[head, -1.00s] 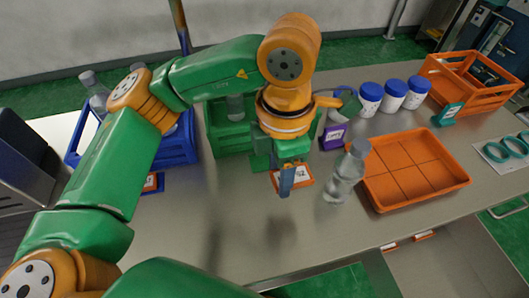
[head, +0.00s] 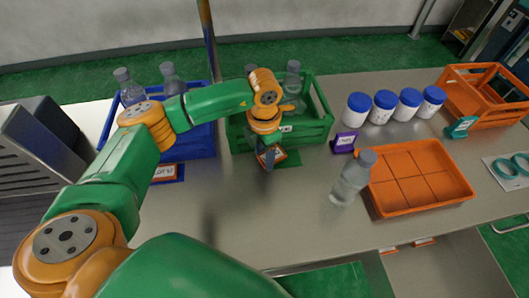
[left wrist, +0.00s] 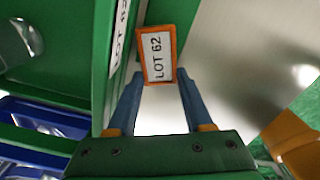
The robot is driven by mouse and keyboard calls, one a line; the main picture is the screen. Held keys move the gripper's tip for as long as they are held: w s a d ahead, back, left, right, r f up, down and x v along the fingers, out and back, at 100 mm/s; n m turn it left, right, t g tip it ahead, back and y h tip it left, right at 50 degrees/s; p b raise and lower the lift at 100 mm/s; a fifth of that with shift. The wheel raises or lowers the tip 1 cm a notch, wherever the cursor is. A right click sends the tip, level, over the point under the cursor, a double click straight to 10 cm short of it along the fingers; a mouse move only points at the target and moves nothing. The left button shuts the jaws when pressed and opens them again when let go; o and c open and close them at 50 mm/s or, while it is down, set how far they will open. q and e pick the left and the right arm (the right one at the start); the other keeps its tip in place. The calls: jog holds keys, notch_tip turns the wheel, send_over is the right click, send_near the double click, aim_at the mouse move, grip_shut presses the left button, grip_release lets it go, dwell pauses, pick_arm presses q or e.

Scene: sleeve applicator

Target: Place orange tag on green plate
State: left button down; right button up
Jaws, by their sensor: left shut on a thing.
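My left gripper (head: 267,160) is shut on the orange tag (head: 278,155), an orange-framed white label. In the left wrist view the tag (left wrist: 156,55) reads "LOT 62" and sits upright between the two blue fingertips (left wrist: 159,77). The green plate (head: 292,159) lies flat on the table at the front of the green crate (head: 315,130). The gripper and tag hide part of the plate in the head view. The tag appears over or just in front of it; I cannot tell whether they touch. My right gripper is not in view.
A blue crate (head: 197,142) with bottles stands left, with another orange tag (head: 164,172) before it. A clear bottle (head: 350,180) stands right of the gripper, beside an orange tray (head: 420,178). A purple tag holder (head: 344,142) is nearby. The table's front middle is clear.

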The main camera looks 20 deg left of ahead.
pick_arm(q)
jog(key=shift+f, duration=0.45)
jog(key=shift+f+b, duration=0.2)
jog(key=shift+b, duration=0.1)
jog(key=c, duration=0.6)
grip_release()
jog(key=shift+r, duration=0.1)
